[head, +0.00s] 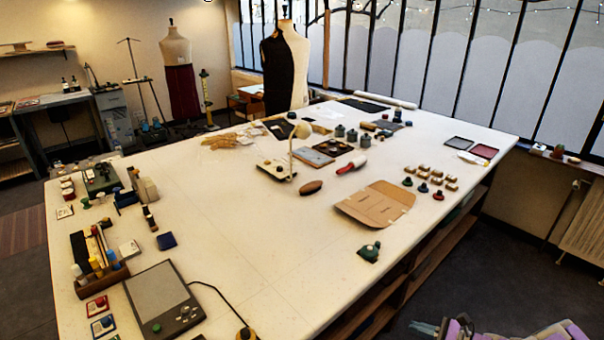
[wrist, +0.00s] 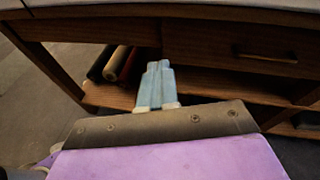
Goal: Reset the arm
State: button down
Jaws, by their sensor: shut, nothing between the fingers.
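My gripper (wrist: 157,68) shows in the wrist view with its two pale blue fingers together and nothing between them. It points at the side of the wooden table (wrist: 110,33), below the tabletop edge, and appears apart from it. In the head view my purple arm is at the bottom right corner, with the gripper (head: 424,328) low beside the table's right side. The large white tabletop (head: 240,230) fills the middle of that view.
A drawer (wrist: 240,50) and a lower shelf (wrist: 215,86) with several rolls (wrist: 117,62) face the gripper. On the tabletop are a brown cardboard folder (head: 375,205), a green object (head: 369,252) near the right edge and a grey tablet (head: 160,295). Dark floor lies right of the table.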

jog(key=w+a+r+n+g+y, duration=0.1)
jog(key=a+r+n+g+y, duration=0.15)
jog(key=a+r+n, duration=0.45)
jog(key=s+a+r+n+g+h, duration=0.2)
jog(key=s+a+r+n+g, duration=0.25)
jog(key=a+r, duration=0.4)
jog(key=s+a+r+n+g+h, duration=0.1)
jog(key=s+a+r+n+g, duration=0.3)
jog(key=a+r, duration=0.4)
jog(key=s+a+r+n+g+h, duration=0.1)
jog(key=s+a+n+h, duration=0.15)
jog(key=s, duration=0.45)
jog(key=s+a+r+n+g+h, duration=0.1)
jog(key=s+a+r+n+h, duration=0.15)
jog(key=s, duration=0.55)
jog(key=s+d+n+t+h, duration=0.1)
jog(key=s+d+h, duration=0.2)
jog(key=s, duration=0.3)
jog(key=s+d+n+t+h, duration=0.1)
jog(key=s+d+n+h, duration=0.1)
jog(key=s, duration=0.4)
jog(key=d+h, duration=0.1)
jog(key=d, duration=0.1)
jog(key=shift+s+d+h, duration=0.2)
jog(key=shift+d+h, duration=0.1)
jog(key=shift+h, duration=0.05)
jog(key=shift+f+n, duration=0.1)
jog(key=shift+n, duration=0.15)
